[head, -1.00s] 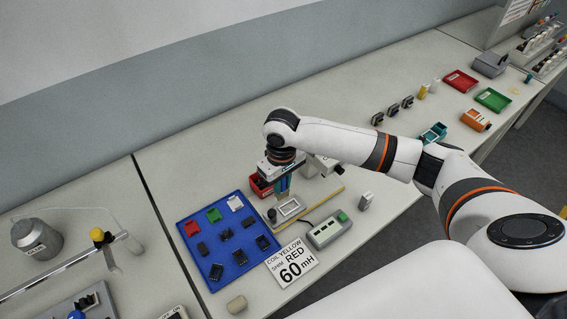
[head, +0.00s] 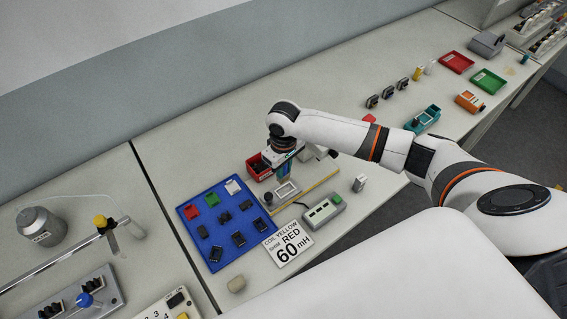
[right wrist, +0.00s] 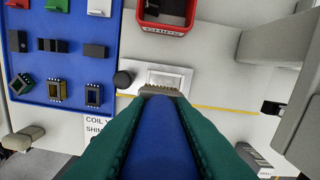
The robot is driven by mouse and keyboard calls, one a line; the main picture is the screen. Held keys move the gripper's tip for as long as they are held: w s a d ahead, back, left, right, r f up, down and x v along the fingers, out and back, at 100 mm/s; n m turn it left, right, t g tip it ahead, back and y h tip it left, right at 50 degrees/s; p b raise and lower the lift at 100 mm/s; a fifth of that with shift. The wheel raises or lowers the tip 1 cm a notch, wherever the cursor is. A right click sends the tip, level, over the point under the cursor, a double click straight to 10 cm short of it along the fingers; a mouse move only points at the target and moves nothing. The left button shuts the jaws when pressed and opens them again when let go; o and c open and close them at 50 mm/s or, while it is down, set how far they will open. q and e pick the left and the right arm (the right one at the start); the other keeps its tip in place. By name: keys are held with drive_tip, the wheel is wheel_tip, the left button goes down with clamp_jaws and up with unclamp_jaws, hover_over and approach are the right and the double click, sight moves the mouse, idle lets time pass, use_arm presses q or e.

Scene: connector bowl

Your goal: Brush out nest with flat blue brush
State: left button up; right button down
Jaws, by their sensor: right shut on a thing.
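My right gripper (head: 284,174) points down over the nest and is shut on the flat blue brush (right wrist: 160,130). In the right wrist view the teal fingers (right wrist: 158,135) grip the brush's blue handle from both sides. Its tan bristle end points at the near edge of the nest (right wrist: 166,77), a pale rectangular frame on a light plate. The nest also shows in the head view (head: 287,190), just below the gripper. I cannot tell whether the bristles touch it. My left gripper is not in view.
A blue tray (head: 188,236) with coloured and dark parts lies left of the nest. A red bin (head: 257,173) stands behind it. A box with a green button (head: 322,214) and a printed card (head: 288,243) lie in front. A dark round knob (right wrist: 123,79) sits beside the nest.

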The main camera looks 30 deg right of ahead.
sight(287, 179)
drive_tip(key=shift+f+b, duration=1.05)
drive_tip(key=shift+f, duration=1.8)
drive_tip(key=shift+f, duration=0.75)
drive_tip(key=shift+d+r, duration=0.1)
drive_tip(key=shift+d, duration=0.05)
drive_tip(key=shift+w+d, duration=0.15)
drive_tip(key=shift+d, duration=0.5)
drive_tip(key=shift+a+r, duration=0.1)
drive_tip(key=shift+a, duration=0.1)
drive_tip(key=shift+a+p, duration=0.6)
drive_tip(key=shift+a, duration=0.05)
drive_tip(key=shift+d, duration=0.85)
drive_tip(key=shift+a+p, duration=0.2)
drive_tip(key=shift+p, duration=0.1)
